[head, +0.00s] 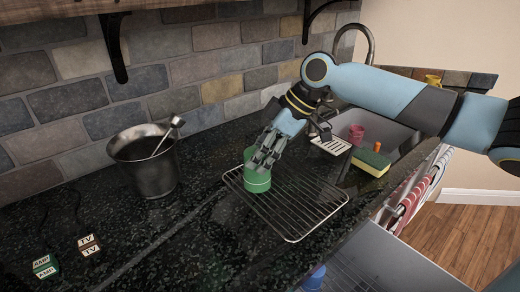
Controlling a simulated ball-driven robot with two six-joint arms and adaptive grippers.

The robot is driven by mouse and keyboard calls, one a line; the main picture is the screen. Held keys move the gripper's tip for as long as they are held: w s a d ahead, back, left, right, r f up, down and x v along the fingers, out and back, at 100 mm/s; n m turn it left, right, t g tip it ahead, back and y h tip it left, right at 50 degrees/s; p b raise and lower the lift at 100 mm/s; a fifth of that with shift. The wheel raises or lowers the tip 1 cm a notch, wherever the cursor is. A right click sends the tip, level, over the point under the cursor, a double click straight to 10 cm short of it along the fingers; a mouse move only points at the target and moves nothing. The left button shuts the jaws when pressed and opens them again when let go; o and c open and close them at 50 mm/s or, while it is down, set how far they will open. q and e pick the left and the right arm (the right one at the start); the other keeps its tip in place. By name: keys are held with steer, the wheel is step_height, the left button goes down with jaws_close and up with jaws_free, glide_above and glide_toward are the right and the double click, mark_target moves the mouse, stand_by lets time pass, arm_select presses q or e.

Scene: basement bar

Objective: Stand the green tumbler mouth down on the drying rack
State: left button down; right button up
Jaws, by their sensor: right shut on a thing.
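The green tumbler (257,183) is at the left part of the wire drying rack (322,213) on the dark counter. It looks upright and appears to stand on the rack, though contact with the wires is hard to make out. Which end is its mouth cannot be told clearly. My right gripper (265,160) reaches down from the upper right and is shut on the tumbler, its fingers covering part of the right side. My left gripper is not in view.
A metal bucket (146,170) with a utensil stands left of the rack. Two small labelled blocks, one brown (89,246) and one green (45,266), lie at front left. A sponge (371,161), a pink cup (356,134) and the sink (388,136) are to the right.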

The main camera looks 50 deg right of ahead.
steer(key=shift+f, duration=0.3)
stand_by(0.4)
steer(key=o, duration=1.4)
steer(key=p+v, duration=0.3)
steer(key=v, duration=0.2)
steer(key=p+v, duration=0.3)
steer(key=v, duration=0.1)
steer(key=a+p+v, duration=0.1)
steer(key=p+v, duration=0.2)
steer(key=v, duration=0.2)
steer(key=shift+w+d+r, duration=0.2)
steer(key=shift+w+r, duration=0.05)
steer(key=shift+r, duration=0.45)
